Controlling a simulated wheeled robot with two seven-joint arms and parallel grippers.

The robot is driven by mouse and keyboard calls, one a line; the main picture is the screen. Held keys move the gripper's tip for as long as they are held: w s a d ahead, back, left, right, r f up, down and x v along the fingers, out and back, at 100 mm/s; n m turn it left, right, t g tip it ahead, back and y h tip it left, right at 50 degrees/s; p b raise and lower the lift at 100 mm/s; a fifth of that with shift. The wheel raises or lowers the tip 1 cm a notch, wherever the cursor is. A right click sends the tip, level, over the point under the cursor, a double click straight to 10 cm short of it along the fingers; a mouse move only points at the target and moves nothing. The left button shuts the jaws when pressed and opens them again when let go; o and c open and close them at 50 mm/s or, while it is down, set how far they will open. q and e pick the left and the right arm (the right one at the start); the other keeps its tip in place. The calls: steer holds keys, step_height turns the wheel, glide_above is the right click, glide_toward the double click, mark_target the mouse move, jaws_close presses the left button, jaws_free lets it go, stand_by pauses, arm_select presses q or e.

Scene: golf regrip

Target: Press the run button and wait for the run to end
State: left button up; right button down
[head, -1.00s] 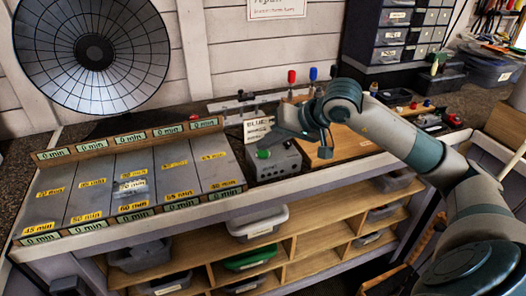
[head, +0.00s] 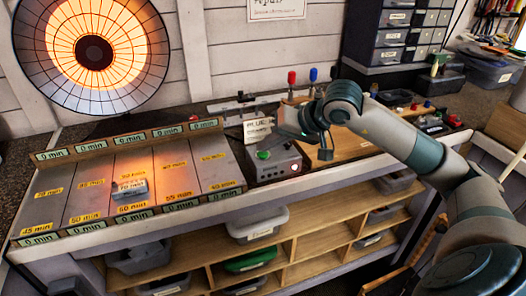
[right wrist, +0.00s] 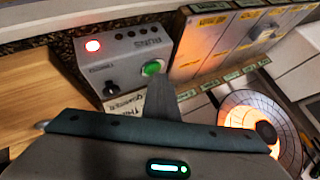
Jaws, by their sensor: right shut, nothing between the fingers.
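The grey control box (head: 285,165) stands at the bench's front edge, with a green button (head: 263,155) on top. The button also shows in the right wrist view (right wrist: 153,67). The round heater (head: 95,50) at the back left glows orange. Its light falls on the sloped lane board (head: 60,205), where a small grey piece (head: 130,187) lies in the middle lane. My left gripper is not in view.
Drawer cabinets (head: 390,30) stand at the back. Shelves with bins (head: 260,225) are below the bench.

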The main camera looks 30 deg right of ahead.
mark_target(267, 155)
steer(key=shift+r, duration=0.1)
steer(key=shift+r+p, duration=0.3)
steer(key=shift+r, duration=0.5)
step_height(267, 155, up, 5)
steer(key=shift+p, duration=1.25)
